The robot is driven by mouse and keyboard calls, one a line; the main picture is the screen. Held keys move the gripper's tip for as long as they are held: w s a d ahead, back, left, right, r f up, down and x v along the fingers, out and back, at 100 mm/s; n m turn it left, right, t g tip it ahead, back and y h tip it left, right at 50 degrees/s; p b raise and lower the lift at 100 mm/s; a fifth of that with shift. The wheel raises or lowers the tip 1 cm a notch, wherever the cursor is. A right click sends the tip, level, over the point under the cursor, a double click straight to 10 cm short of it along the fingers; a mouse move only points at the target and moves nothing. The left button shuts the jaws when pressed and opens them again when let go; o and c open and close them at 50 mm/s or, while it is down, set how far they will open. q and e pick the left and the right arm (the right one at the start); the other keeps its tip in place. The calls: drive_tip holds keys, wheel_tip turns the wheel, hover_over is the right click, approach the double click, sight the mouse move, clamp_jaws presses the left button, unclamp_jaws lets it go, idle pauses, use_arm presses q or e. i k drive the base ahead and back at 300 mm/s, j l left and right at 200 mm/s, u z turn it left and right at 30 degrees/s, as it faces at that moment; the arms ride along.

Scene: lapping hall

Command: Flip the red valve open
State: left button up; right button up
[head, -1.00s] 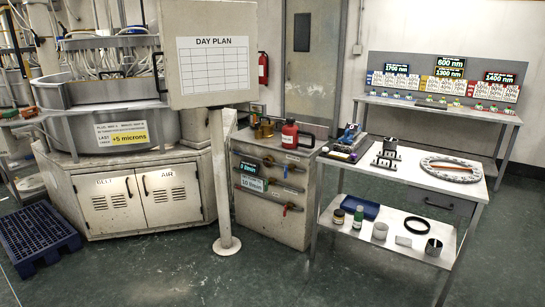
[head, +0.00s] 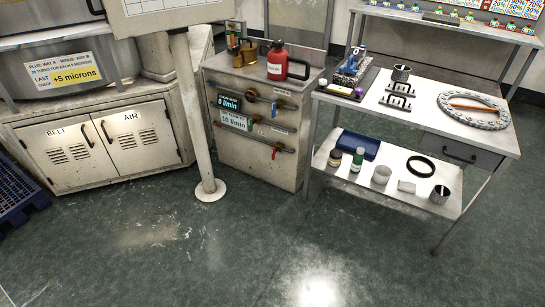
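A grey cabinet (head: 233,165) stands in the middle of the head view, with several pipes across its front. A small red valve handle (head: 277,149) shows on the lowest pipe, toward its right end. It is small, and I cannot tell clearly whether it lies along the pipe or across it. A blue handle (head: 284,104) is on the top pipe. A display reading 0 l/min (head: 229,103) and a sign reading 10 l/min (head: 235,120) are at the left of the pipes. Neither of my grippers is in view.
A red can (head: 278,62) stands on the cabinet. A post (head: 193,110) on a round foot (head: 210,190) stands just left of it. A white table (head: 440,125) with a lower shelf (head: 330,177) is close on the right. The floor (head: 260,245) in front is clear.

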sight(274, 151)
drive_tip(key=i+j+u, duration=0.2)
drive_tip(key=i+u, duration=0.15)
drive_tip(key=i, duration=0.5)
drive_tip(key=i+u, duration=0.3)
drive_tip(key=i, duration=0.6)
